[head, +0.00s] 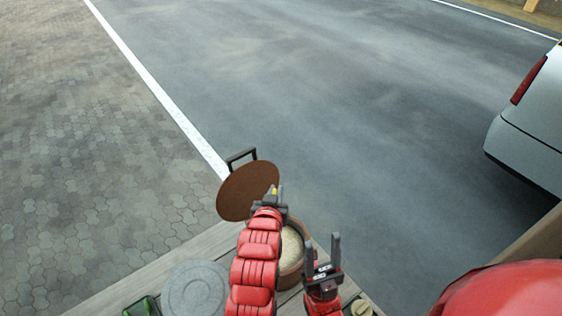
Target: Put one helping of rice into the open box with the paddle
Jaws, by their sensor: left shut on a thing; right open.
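A round pot (291,279) with white rice (289,250) in it stands open on the wooden surface, partly hidden by my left arm. My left gripper (272,197) is beyond the pot, shut on a round brown lid (244,193) with a black handle (241,156). The lid is tilted, and the exact grip is hard to see. My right gripper (322,258) is open and empty, fingers upright, just right of the pot. I cannot make out the paddle or the open box.
A grey round disc (195,291) lies left of my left arm. A green object (140,307) and a small yellowish object (362,308) are cut off at the bottom edge. The wooden surface (120,290) ends just beyond the pot; pavement and a parked vehicle (540,120) lie beyond.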

